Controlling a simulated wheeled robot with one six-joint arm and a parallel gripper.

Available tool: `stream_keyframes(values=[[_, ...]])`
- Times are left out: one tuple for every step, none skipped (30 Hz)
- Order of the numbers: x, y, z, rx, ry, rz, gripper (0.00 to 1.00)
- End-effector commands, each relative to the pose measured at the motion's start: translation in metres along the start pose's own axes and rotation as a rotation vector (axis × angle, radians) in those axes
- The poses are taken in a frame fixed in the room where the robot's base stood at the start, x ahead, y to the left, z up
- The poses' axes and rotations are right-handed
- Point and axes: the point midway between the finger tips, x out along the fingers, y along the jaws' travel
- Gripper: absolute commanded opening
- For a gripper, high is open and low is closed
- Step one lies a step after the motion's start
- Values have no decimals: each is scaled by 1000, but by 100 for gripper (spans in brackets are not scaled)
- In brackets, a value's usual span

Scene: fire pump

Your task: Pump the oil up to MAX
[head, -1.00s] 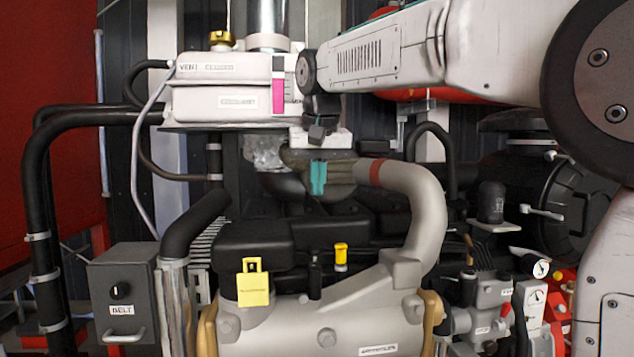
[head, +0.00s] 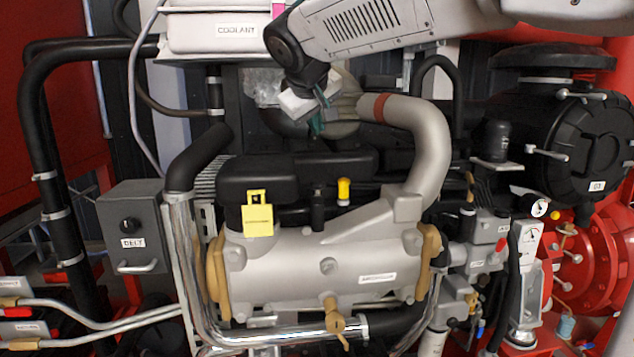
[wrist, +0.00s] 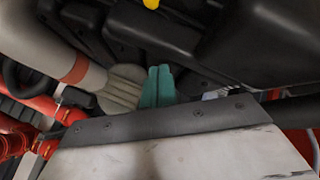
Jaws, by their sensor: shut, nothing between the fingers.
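My gripper (head: 320,120) is at the upper middle of the head view, in front of the grey ribbed pipe elbow. Its teal fingers are together and hold nothing; they also show in the wrist view (wrist: 158,86). At the right of the head view is a white unit with a dial gauge (head: 528,236). Below the dial is a clear glass-like part (head: 524,290) in a metal frame. My gripper is well up and left of it, not touching. I cannot make out an oil level, a MAX mark or a pump label.
A grey engine block (head: 290,265) fills the middle, with a yellow tag (head: 258,218) and a yellow cap (head: 344,188). A thick pipe (head: 430,150) curves between my gripper and the gauge. A black round housing (head: 570,135) and red flanges (head: 590,265) stand at the right.

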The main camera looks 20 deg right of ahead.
Motion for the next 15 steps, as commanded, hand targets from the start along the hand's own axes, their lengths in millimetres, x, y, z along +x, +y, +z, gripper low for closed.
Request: stream_keyframes(values=[[0,0,0,1,-1,0,0],[0,0,0,1,-1,0,0],[0,0,0,1,-1,0,0],[0,0,0,1,-2,0,0],[0,0,0,2,-2,0,0],[1,0,1,1,-2,-1,0],[2,-1,1,1,-2,-1,0],[3,-2,2,1,-3,-1,0],[4,-3,4,1,-3,0,0],[6,-4,5,1,-4,0,0],[8,-6,6,1,-4,0,0],[11,-8,8,1,-5,0,0],[14,-10,10,1,-5,0,0],[17,-12,13,0,-5,-1,0],[20,-15,16,1,-5,-1,0]])
